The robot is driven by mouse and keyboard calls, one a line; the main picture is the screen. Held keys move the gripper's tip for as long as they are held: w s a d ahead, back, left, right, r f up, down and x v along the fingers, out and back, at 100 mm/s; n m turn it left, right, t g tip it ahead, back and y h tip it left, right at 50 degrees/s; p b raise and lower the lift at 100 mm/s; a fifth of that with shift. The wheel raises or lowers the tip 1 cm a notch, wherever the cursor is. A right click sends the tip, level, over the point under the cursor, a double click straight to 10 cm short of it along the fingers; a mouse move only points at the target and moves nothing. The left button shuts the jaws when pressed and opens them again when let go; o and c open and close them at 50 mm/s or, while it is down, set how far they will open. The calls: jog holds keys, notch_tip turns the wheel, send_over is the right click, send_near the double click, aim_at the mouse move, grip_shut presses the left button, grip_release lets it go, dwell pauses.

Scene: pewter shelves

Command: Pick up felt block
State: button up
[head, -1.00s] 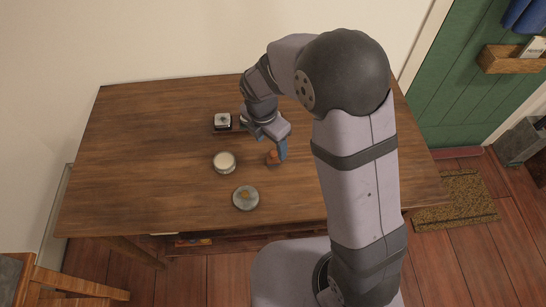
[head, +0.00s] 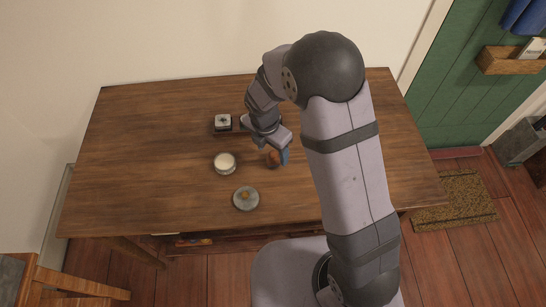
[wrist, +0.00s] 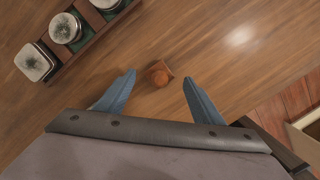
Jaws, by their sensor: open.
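A small orange-brown piece (head: 272,159), which looks like the felt block, rests on the wooden table. In the wrist view the same piece (wrist: 159,74) shows a rounded orange part on a darker, squarish brown part. My gripper (head: 281,156) is beside and above it in the head view and partly covers it. In the wrist view my gripper (wrist: 158,77) has its two blue fingers spread wide. The piece shows between the fingertips, with clear space on both sides. The fingers do not touch it. The height of the fingertips above the table is hard to tell.
The table's left side (head: 130,150) is bare.

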aim_at(273, 153)
jog(key=shift+w+d+f, duration=0.1)
jog(key=shift+f, duration=0.6)
jog(key=shift+w+d+f, duration=0.1)
jog(key=shift+f, duration=0.55)
jog(key=c, duration=1)
jog(key=shift+o, duration=0.2)
jog(key=shift+r, duration=0.1)
notch_tip(273, 153, up, 10)
jog(key=shift+f+b, duration=0.1)
jog(key=shift+b, duration=0.2)
